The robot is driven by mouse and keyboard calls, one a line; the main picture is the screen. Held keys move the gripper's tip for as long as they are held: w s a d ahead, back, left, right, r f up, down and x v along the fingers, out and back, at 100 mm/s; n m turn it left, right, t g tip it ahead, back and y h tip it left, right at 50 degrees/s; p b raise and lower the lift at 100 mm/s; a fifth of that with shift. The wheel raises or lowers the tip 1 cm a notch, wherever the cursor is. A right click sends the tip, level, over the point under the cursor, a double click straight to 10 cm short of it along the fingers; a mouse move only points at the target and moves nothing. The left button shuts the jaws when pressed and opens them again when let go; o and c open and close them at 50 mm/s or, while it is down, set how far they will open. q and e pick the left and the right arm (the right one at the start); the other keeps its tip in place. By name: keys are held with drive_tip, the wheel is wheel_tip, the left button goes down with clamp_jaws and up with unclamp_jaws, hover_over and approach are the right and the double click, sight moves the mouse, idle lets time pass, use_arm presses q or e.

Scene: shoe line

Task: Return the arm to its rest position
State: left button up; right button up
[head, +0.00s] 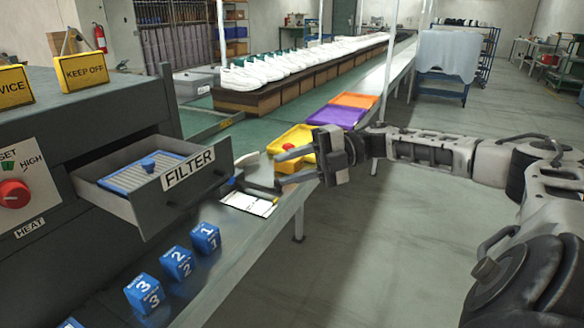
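My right arm comes in from the right, and its gripper (278,169) is over the edge of the grey bench, just right of the open drawer. Its two fingers are apart, with nothing seen between them. The drawer (190,205), labelled FILTER, is pulled out of the dark machine (110,115). A blue and white filter (135,177) with a blue knob lies inside it. My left gripper is not in view.
A clipboard with white paper (249,204) lies near the gripper. Blue numbered cubes (206,238) stand along the bench. A yellow tray (272,143) is behind the gripper, with purple (337,116) and orange (354,100) trays beyond. The floor (390,250) below my arm is clear.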

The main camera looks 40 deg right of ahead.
idle(0.3)
drive_tip(key=s+a+f+m+t+h, duration=0.1)
drive_tip(key=a+f+m+t+h, duration=0.45)
drive_tip(key=a+f+m, duration=1.15)
drive_tip(key=s+a+f+m+g+h, duration=0.1)
drive_tip(key=s+a+f+m+h, duration=0.2)
drive_tip(key=s+f, duration=0.3)
drive_tip(key=s+a+f+m+g+h, duration=0.1)
drive_tip(key=s+a+f+m+h, duration=0.2)
drive_tip(key=s+a+f+m, duration=0.2)
wheel_tip(320, 180, down, 2)
drive_tip(key=shift+s+a+m, duration=0.35)
drive_tip(key=shift+s+m, duration=0.45)
drive_tip(key=shift+s, duration=0.2)
